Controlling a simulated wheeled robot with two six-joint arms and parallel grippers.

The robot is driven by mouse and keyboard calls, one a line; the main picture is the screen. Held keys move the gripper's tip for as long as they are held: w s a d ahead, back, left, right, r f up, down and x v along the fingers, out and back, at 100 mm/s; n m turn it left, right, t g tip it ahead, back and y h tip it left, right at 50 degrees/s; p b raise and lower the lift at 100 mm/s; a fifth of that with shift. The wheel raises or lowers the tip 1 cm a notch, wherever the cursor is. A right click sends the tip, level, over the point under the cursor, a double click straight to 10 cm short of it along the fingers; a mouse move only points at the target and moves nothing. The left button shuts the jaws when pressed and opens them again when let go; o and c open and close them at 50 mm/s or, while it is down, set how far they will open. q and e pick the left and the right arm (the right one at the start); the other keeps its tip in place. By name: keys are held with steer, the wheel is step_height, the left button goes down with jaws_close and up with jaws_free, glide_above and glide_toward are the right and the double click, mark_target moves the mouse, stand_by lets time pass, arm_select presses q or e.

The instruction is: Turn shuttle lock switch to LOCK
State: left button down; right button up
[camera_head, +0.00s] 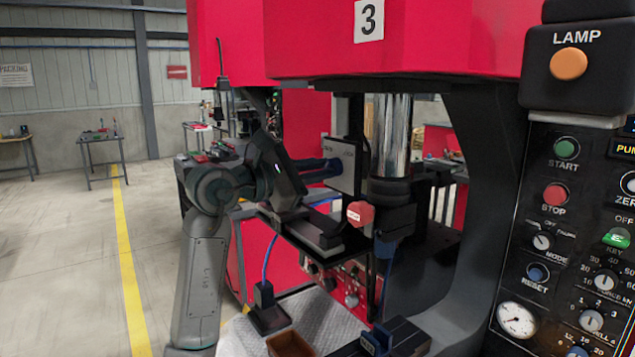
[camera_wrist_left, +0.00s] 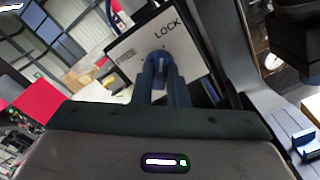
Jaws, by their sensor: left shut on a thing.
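The shuttle lock switch box (camera_head: 346,165) is a pale grey plate-fronted box beside the steel column in the head view. In the left wrist view its white plate (camera_wrist_left: 196,42) reads LOCK at the upper right, with a smaller label at the left that I cannot read. The blue switch knob (camera_wrist_left: 160,60) sits at the plate's middle. My left gripper (camera_head: 325,170) reaches the box from the left, and its two blue fingers (camera_wrist_left: 165,80) are shut on the knob. The fingers partly hide the knob, so I cannot tell which label it points to. My right gripper is not in view.
A bright steel column (camera_head: 391,130) stands just right of the box. A red knob (camera_head: 360,213) is below it. A black control panel (camera_head: 560,240) fills the right side. A brown bin (camera_head: 290,344) sits at the bottom. The floor at the left is open.

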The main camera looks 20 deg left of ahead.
arm_select(q)
steer(key=shift+m+b, duration=0.45)
steer(key=shift+m, duration=0.25)
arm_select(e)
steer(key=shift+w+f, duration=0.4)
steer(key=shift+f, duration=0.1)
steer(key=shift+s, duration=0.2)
arm_select(q)
steer(key=c, duration=1.4)
jaws_free()
steer(key=shift+c, duration=0.2)
steer(key=b+v, duration=0.4)
steer(key=v, duration=0.6)
steer(key=shift+s+a, duration=0.25)
steer(key=shift+s, duration=0.05)
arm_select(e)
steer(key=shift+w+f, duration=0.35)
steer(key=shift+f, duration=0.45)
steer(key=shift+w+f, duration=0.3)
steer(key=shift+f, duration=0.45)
